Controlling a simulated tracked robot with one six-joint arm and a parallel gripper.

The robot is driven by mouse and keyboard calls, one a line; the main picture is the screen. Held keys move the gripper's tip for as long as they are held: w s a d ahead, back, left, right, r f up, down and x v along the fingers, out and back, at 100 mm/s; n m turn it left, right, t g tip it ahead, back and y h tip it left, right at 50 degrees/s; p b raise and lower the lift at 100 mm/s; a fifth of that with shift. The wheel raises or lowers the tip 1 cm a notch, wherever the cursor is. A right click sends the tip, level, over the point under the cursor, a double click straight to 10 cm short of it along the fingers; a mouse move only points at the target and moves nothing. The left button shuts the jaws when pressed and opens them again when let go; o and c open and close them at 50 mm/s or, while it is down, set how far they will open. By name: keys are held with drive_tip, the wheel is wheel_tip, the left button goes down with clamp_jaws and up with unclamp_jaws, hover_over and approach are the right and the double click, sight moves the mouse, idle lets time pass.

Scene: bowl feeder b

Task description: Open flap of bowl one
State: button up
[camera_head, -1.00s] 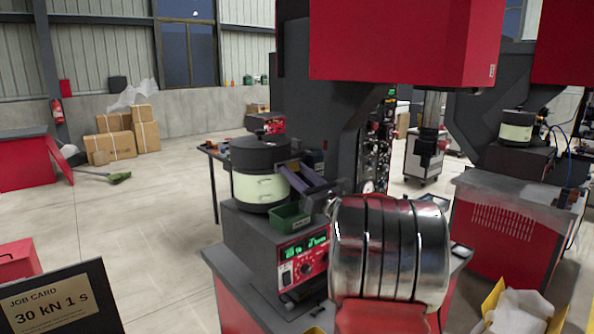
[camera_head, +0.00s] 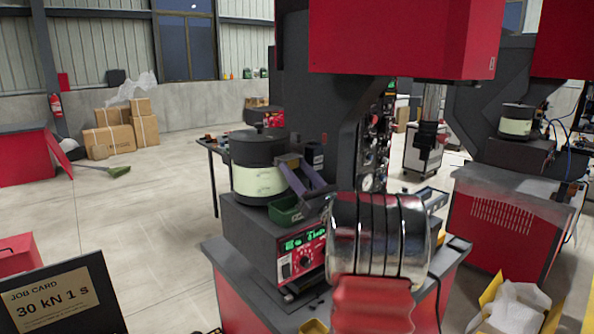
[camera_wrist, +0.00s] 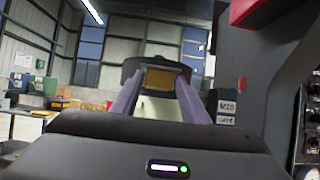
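Bowl one seems to be the cream bowl with a black lid (camera_head: 258,182) on the dark feeder base at centre. In the wrist view, the bowl's pale wall (camera_wrist: 158,108) lies straight ahead under a black rim. A small ochre panel (camera_wrist: 160,80) on that rim may be the flap; I cannot tell for sure, nor see it in the head view. My gripper (camera_head: 291,163) has two purple fingers pointing at the bowl's right side. In the wrist view my gripper (camera_wrist: 155,88) is open, with the fingers on either side of the panel. Contact cannot be told.
A green tray (camera_head: 287,213) sits below my fingers, beside the bowl. The control panel (camera_head: 303,254) is on the base's front. A dark press column stands close on the right, with a "MID GATE" label (camera_wrist: 227,106).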

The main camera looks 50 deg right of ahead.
drive_tip(key=shift+o, duration=1.3)
drive_tip(key=v, duration=1.3)
drive_tip(key=shift+s+f+y, duration=0.25)
drive_tip(key=shift+s+y, duration=0.05)
drive_tip(key=shift+c, duration=0.4)
